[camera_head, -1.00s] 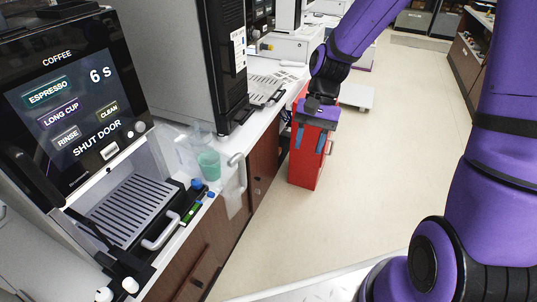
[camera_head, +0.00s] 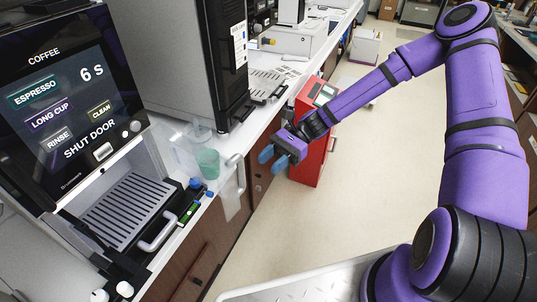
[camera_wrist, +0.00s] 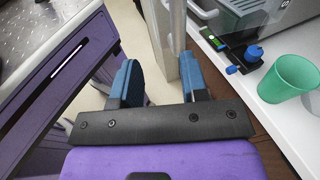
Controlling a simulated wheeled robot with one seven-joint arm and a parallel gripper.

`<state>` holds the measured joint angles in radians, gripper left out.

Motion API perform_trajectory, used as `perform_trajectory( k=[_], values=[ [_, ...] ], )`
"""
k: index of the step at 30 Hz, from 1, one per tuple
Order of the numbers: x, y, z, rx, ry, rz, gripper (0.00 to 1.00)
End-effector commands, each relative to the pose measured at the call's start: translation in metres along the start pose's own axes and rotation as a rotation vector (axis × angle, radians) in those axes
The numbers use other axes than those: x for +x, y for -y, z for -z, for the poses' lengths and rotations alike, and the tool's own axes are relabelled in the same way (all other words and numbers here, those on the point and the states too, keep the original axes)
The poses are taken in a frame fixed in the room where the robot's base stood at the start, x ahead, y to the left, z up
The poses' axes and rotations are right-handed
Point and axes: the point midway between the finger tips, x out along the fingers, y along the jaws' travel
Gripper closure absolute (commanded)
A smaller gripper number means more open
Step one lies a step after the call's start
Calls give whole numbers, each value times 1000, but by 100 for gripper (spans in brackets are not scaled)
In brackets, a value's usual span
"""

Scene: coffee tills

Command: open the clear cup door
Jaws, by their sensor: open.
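The clear cup door (camera_head: 232,203) is a see-through panel at the coffee machine's right side. Its outer part reaches past the counter edge, with a pale upright handle (camera_head: 238,166) there. The door looks swung out from the machine's front. My gripper (camera_head: 273,159) is open and empty, with blue fingers, to the right of the handle and apart from it. In the wrist view my gripper (camera_wrist: 160,72) points towards a pale see-through strip (camera_wrist: 167,35), apparently the door, seen between and beyond the fingertips. A green cup (camera_head: 208,163) stands behind the panel on the counter.
The coffee machine (camera_head: 85,118) shows "SHUT DOOR" on its screen. A drip tray handle (camera_head: 158,236) juts out at its front. A blue-capped small item (camera_head: 196,183) lies by the edge. A red cabinet (camera_head: 314,150) stands behind my gripper. The floor to the right is open.

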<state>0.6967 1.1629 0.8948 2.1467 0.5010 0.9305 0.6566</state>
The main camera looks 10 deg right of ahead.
Motion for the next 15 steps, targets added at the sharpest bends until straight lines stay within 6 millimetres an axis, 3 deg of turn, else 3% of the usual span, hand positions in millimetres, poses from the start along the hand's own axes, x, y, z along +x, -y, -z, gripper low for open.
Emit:
perform_trajectory(
  k=[6,15],
  values=[
    [2,13,1,42,129,63,60],
    [7,16,-1,51,157,75,60]
  ],
)
